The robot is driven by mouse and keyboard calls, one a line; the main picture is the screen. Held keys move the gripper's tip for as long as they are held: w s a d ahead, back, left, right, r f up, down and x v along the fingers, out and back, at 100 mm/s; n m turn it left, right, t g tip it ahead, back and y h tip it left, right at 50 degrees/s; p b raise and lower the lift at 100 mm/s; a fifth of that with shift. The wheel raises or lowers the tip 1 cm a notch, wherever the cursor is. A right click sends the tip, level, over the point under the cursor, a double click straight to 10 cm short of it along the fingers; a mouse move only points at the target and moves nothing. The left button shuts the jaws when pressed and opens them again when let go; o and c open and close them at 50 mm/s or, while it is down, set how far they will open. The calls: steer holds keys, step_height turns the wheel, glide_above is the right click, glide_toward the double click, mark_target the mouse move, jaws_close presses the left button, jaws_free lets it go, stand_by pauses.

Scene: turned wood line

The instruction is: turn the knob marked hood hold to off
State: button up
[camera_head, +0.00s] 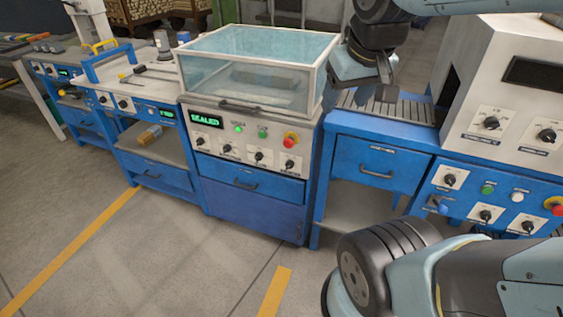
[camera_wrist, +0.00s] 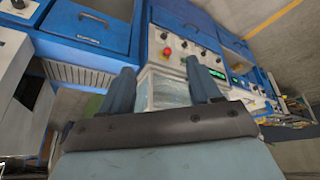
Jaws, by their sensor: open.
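A glass-sided hood (camera_head: 255,70) sits shut on a blue cabinet, with a handle on its front lower edge. Below it a pale panel has a green display reading SEALED (camera_head: 206,121), green buttons (camera_head: 238,129), a red button on yellow (camera_head: 291,140) and a row of several black knobs (camera_head: 258,156). The knob labels are too small to read, so I cannot tell which is hood hold. My gripper (camera_wrist: 160,66) is open and empty in the wrist view. In the head view it hangs right of the hood, apart from the panel; the hood and panel also show beyond its fingers.
To the right stand a slatted bench (camera_head: 385,105) with a drawer and a white machine (camera_head: 510,90) with more knobs. To the left is another blue bench (camera_head: 150,85) with tools and knobs. The floor before the hood cabinet is clear.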

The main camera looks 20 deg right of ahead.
steer(key=w+f+n+g+h, duration=0.3)
steer(key=w+f+n+h, duration=0.25)
steer(key=w+f, duration=0.4)
steer(key=w+f+n+g+h, duration=0.2)
steer(key=w+f+n+h, duration=0.35)
steer(key=f, duration=0.75)
steer(key=n+t, duration=1.5)
steer(key=n, duration=0.9)
glide_toward(288, 168)
steer(key=shift+y, duration=0.4)
steer(key=x, duration=0.9)
steer(key=shift+w+d+r, duration=0.15)
steer(key=shift+w+d, duration=0.1)
steer(key=shift+d, duration=0.15)
